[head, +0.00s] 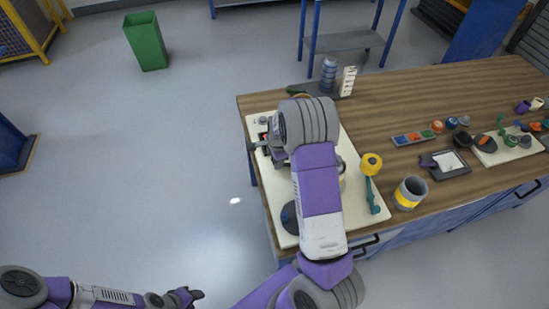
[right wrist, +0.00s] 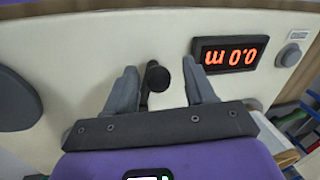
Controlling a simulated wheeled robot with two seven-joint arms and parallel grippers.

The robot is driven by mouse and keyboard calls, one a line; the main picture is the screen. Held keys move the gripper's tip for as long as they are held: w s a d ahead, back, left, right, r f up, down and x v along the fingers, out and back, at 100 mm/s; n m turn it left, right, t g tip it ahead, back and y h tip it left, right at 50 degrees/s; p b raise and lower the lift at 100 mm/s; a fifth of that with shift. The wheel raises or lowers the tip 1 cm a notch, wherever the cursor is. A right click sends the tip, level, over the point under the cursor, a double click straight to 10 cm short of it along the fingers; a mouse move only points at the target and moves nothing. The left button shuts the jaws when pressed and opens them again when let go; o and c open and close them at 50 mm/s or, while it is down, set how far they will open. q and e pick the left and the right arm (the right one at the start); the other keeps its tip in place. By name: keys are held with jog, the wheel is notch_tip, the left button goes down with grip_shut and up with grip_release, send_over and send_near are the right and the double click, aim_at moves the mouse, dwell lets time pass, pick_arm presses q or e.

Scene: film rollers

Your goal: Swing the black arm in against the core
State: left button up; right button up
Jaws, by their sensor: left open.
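The cream machine board (head: 262,185) lies at the table's left end, largely covered by my right arm. In the right wrist view, a dark post with a round black knob (right wrist: 158,76) stands between the fingers of my right gripper (right wrist: 161,88). It may be part of the black arm; I cannot tell. The fingers are apart, with gaps beside the knob. My right gripper (head: 272,150) is partly hidden in the head view. The core cannot be made out. My left gripper (head: 188,296) is open and empty, low over the floor, away from the table.
Parts trays lie farther right. A green bin (head: 146,42) stands on the floor.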

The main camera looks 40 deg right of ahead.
jog(key=r, duration=0.3)
jog(key=s+r+p, duration=0.1)
jog(key=r, duration=0.3)
jog(key=shift+s+a, duration=0.15)
